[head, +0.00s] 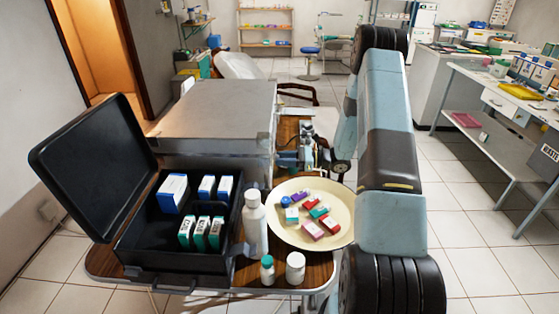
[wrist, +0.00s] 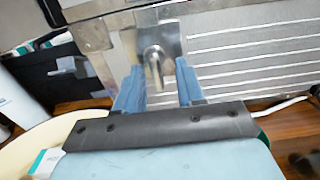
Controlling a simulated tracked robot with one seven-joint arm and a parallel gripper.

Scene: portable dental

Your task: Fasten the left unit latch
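The unit is a silver metal box (head: 215,105) on the wooden cart, behind the black case. In the wrist view, its slatted panel (wrist: 250,60) faces me. A metal latch (wrist: 155,48) with a protruding lever sits left of the slats. My gripper (wrist: 158,68) points at it with its two blue fingers apart, one either side of the lever. No gap between lever and fingers can be judged, and I cannot tell whether they touch. In the head view, my arm stands at the right, and the latch cannot be made out.
An open black case (head: 135,250) with several small boxes stands front left. A cream plate (head: 338,233) of small boxes, a white bottle (head: 255,225) and two small jars crowd the cart's front. A white cable (wrist: 280,106) lies right of my fingers.

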